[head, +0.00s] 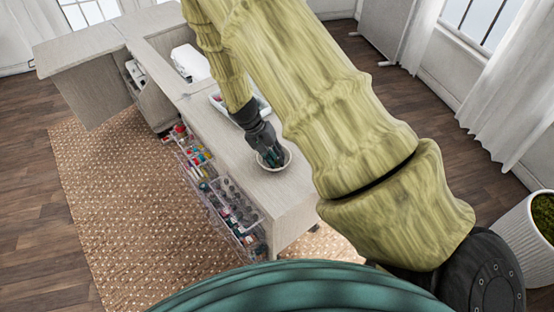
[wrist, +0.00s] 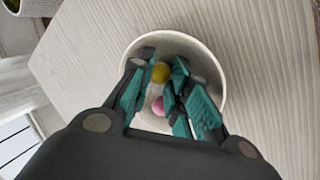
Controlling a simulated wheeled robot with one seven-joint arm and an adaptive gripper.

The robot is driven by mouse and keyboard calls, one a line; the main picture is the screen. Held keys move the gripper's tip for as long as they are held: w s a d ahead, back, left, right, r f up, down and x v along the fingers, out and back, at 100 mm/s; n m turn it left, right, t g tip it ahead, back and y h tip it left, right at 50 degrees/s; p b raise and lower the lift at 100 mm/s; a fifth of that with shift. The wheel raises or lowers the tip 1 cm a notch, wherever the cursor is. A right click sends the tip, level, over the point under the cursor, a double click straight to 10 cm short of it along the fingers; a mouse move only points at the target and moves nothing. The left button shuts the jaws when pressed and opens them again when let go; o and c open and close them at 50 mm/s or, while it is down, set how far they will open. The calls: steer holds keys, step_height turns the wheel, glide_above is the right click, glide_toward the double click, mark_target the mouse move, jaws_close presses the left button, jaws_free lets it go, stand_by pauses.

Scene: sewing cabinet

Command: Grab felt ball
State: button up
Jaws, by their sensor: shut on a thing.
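A round white bowl (wrist: 215,62) stands on the pale wood cabinet top; the head view also shows its rim (head: 287,161). My gripper (wrist: 164,75) reaches down into the bowl, its teal fingers closed on a felt ball. A yellow felt ball (wrist: 161,72) shows between the fingertips. A pink ball (wrist: 159,106) and something whitish show between the fingers, lower in the picture. The fingers hide much of the bowl's inside. In the head view, my gripper (head: 270,157) is at the bowl, and the balls cannot be made out.
The bowl sits near the near end of the cabinet top (head: 285,190). A tray (head: 262,105) lies behind my gripper, partly hidden by my arm. Clear racks (head: 238,208) with colourful supplies hang on the cabinet's left side. A white planter (head: 525,235) stands at right.

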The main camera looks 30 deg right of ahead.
steer(key=shift+w+r, duration=0.1)
steer(key=shift+r, duration=0.2)
step_height(320, 180, up, 9)
steer(key=b, duration=0.2)
steer(key=w+a+n+t, duration=0.1)
steer(key=w+a+n, duration=0.1)
steer(key=a, duration=0.4)
steer(key=w+a+f+n+t, duration=0.1)
steer(key=w+a+n, duration=0.1)
steer(key=a, duration=0.4)
steer(key=w+a+f+n+t+h, duration=0.1)
steer(key=w+a+n, duration=0.2)
steer(key=a, duration=0.3)
steer(key=shift+a+f+n, duration=0.2)
steer(key=shift+n, duration=0.4)
steer(key=s+f, duration=0.6)
steer(key=f, duration=0.1)
steer(key=shift+s+f, duration=0.15)
steer(key=shift+f, duration=0.25)
